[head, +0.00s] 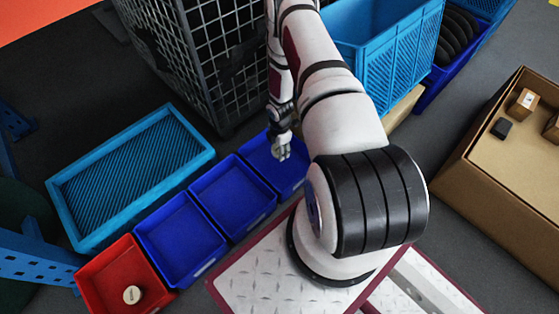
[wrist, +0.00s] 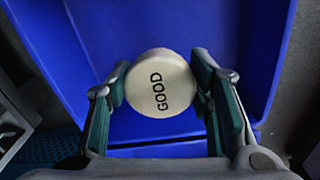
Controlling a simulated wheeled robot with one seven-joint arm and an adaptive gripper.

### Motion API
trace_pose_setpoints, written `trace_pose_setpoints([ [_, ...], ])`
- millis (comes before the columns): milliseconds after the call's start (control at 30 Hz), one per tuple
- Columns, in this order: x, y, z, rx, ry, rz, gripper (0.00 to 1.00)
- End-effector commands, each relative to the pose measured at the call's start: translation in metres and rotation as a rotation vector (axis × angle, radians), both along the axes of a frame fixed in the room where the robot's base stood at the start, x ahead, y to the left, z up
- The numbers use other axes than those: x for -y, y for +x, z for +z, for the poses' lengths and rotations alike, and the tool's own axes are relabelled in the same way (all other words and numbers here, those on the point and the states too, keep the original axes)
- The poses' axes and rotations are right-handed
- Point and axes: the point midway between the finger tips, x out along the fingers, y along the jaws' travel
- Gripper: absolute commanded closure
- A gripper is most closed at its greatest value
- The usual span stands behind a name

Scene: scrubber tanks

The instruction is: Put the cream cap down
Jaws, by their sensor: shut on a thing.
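The cream cap (wrist: 160,84) is round and pale, with the word GOOD in dark letters on its top. In the wrist view my gripper (wrist: 163,80) is shut on it, one finger at each side. Below it is a blue bin (wrist: 130,30). In the head view my gripper (head: 282,152) is over the rightmost blue bin (head: 262,162) of the row. The cap is hard to make out there. I cannot tell how high it is above the bin floor. Another cream cap (head: 132,294) lies in the red bin (head: 100,275) at lower left.
Two more blue bins (head: 180,240) (head: 232,195) look empty. A light blue crate (head: 60,190) lies behind the row. A wire cage (head: 215,50) stands close behind my gripper. A tall blue crate (head: 400,50) and a cardboard box (head: 480,190) are at right.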

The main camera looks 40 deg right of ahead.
Motion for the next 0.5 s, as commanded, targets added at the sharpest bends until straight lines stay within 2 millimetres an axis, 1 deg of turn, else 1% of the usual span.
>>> trace_pose_setpoints([
  [33,0.000,-0.001,-0.013,-0.002,0.000,0.000,0.72],
  [267,0.000,-0.001,-0.034,-0.001,0.000,0.001,0.72],
  [400,0.000,-0.001,-0.054,-0.001,0.000,-0.001,0.72],
  [500,0.000,0.000,-0.060,0.000,0.000,0.000,0.72],
])
